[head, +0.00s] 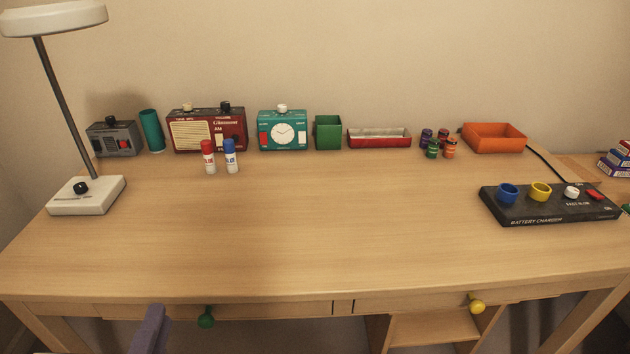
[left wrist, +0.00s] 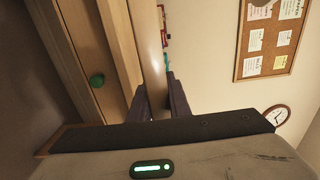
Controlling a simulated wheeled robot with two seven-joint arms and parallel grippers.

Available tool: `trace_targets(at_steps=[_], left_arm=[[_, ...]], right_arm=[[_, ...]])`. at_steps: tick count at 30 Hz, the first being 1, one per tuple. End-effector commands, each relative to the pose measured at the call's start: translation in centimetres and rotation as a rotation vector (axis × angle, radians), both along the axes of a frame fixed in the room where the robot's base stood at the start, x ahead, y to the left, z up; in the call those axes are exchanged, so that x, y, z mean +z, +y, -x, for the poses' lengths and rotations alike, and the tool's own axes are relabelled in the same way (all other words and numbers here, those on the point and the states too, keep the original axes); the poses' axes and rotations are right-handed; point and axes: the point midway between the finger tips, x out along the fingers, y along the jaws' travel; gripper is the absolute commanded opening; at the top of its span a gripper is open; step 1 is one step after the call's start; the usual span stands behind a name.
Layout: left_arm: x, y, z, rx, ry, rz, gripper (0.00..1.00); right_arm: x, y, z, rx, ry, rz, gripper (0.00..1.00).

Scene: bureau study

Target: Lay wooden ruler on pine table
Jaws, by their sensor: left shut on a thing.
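My left gripper (head: 152,325) shows only in part in the head view, as a purple-grey finger low in front of the desk's front edge. In the left wrist view its two dark fingers (left wrist: 158,105) are close together. It is shut on the wooden ruler, but the ruler is mostly hidden and I cannot tell its wood from the desk behind. No ruler shows in the head view. The light wooden desk (head: 300,225) fills the head view; I cannot tell whether it is the pine table. My right gripper is in neither view.
A black battery charger (head: 545,208) lies at right. The desk's middle and front are clear. A green drawer knob (head: 205,317) sticks out below.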

Motion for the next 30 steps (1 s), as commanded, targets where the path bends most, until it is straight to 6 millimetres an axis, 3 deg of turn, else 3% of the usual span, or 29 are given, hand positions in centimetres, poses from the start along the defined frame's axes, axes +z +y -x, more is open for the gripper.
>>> trace_targets(at_steps=[1, 3, 10, 23, 30], left_arm=[[1.6, 0.0, 0.0, -0.002, -0.001, -0.001, 0.00], [3.0, -0.1, 0.0, -0.002, -0.001, 0.000, 0.00], [6.8, 0.0, 0.0, -0.001, -0.001, -0.001, 0.00], [6.8, -0.1, 0.0, -0.002, -0.002, 0.000, 0.00], [7.8, -1.4, -0.6, -0.058, -0.010, 0.001, 0.00]], right_arm=[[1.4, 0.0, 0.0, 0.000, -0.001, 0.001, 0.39], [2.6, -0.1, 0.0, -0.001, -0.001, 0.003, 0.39], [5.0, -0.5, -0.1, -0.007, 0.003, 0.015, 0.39], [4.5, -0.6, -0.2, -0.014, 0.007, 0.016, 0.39], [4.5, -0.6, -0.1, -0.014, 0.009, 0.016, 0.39]])
